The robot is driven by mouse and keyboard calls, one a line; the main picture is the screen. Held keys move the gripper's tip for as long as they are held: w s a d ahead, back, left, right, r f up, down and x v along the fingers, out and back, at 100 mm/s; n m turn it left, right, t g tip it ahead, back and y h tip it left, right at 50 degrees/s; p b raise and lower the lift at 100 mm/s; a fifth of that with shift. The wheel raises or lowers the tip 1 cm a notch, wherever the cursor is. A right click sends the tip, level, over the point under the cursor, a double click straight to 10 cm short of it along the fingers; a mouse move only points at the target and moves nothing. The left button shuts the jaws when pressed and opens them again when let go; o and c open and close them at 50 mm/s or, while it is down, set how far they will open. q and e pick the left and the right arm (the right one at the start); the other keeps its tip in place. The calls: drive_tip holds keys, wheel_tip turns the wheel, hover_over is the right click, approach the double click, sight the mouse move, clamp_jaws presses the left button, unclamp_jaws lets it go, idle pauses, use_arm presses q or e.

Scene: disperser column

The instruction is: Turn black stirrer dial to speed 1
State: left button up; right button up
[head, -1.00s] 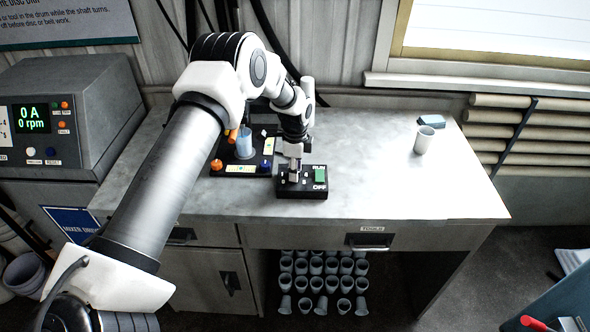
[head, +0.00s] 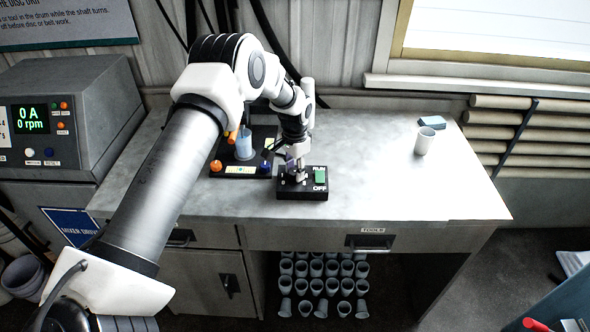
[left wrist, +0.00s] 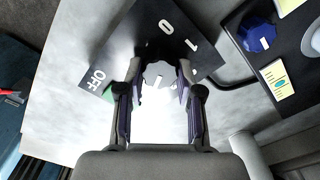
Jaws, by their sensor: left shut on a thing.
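My left gripper (head: 295,177) reaches down onto the black control box (head: 302,194) on the bench. In the left wrist view, the gripper (left wrist: 160,76) is shut with a finger on each side of the stirrer dial (left wrist: 158,72), which looks grey-black there with a small white mark. The printed 0 and 1 show on the box beyond the dial, and OFF shows at its left. I cannot tell for sure which number the mark points at. The fingers mostly hide the dial in the head view. My right gripper is not in view.
A green switch (head: 320,174) labelled RUN and OFF sits on the box. A white cup (head: 424,141) stands at right; the bench between is clear.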

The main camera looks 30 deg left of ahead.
use_arm(q)
drive_tip(key=n, duration=0.3)
drive_tip(key=shift+s+f+n, duration=0.1)
drive_tip(key=shift+n, duration=0.3)
drive_tip(key=n, duration=0.3)
drive_tip(key=shift+n+p, duration=0.3)
drive_tip(key=n, duration=0.3)
drive_tip(key=shift+a+n, duration=0.1)
drive_tip(key=shift+n, duration=0.2)
drive_tip(key=n+p, duration=0.1)
drive_tip(key=n, duration=0.2)
drive_tip(key=shift+s+n, duration=0.1)
drive_tip(key=shift+n, duration=0.2)
drive_tip(key=n+p, duration=0.1)
drive_tip(key=n, duration=0.2)
drive_tip(key=shift+n, duration=0.3)
drive_tip(key=n+p, duration=0.1)
drive_tip(key=n, duration=0.2)
drive_tip(key=shift+s+n, duration=0.15)
drive_tip(key=shift+n, duration=0.25)
drive_tip(key=n+p, duration=0.1)
drive_tip(key=n, duration=0.5)
drive_tip(key=shift+s+f, duration=0.1)
drive_tip(key=shift+n, duration=0.3)
